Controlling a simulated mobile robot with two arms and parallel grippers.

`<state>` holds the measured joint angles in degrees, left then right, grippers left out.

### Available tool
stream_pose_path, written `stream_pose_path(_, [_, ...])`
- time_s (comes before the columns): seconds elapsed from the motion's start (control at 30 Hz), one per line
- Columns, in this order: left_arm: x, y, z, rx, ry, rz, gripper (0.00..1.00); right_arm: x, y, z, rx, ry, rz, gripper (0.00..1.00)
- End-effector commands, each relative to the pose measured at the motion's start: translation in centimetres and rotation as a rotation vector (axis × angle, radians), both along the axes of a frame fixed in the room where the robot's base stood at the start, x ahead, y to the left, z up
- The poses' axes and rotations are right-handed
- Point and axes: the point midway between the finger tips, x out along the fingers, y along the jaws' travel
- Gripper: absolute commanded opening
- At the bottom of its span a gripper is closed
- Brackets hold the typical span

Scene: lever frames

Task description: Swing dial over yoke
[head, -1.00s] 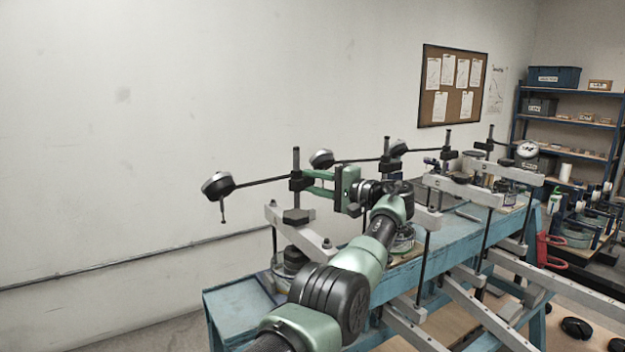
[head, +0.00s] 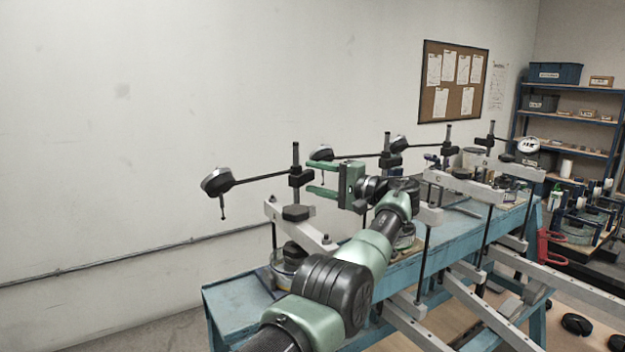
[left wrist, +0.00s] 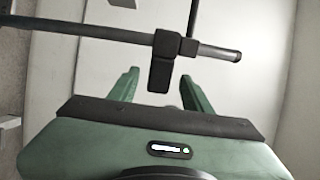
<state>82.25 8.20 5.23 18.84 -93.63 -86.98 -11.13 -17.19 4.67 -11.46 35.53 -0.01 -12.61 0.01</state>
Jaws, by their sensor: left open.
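The nearest dial (head: 217,181) is a dark round gauge with a stem hanging down. It sits at the left end of a thin rod, out over the space left of the bench. The rod joins a black clamp (head: 300,178) on an upright post (head: 295,155). A grey bar with a black knob (head: 295,213) lies below the clamp; I cannot tell whether it is the yoke. My left gripper (head: 308,178) is open just right of the post. In the left wrist view, the clamp's black block (left wrist: 160,75) shows between its spread green fingers. My right gripper is out of view.
Similar dial stands line the blue bench (head: 240,300), with a dial (head: 320,153) just behind my gripper and a white-faced dial (head: 527,146) at the far end. Grey bars (head: 465,187) and black rods crowd the bench. Free room lies left, towards the wall.

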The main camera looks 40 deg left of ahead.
Motion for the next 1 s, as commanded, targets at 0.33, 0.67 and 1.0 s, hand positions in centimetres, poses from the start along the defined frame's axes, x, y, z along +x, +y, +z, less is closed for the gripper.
stream_pose_path(0.33, [0.8,-5.6,-0.1,0.001,-0.001,-0.004,0.49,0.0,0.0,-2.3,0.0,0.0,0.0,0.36])
stream_pose_path(0.67, [0.9,-6.6,0.0,0.001,-0.002,-0.002,0.49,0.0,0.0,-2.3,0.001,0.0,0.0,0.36])
stream_pose_path(1.0, [0.9,-6.5,0.1,0.001,-0.002,-0.002,0.0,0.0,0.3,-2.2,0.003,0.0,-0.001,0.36])
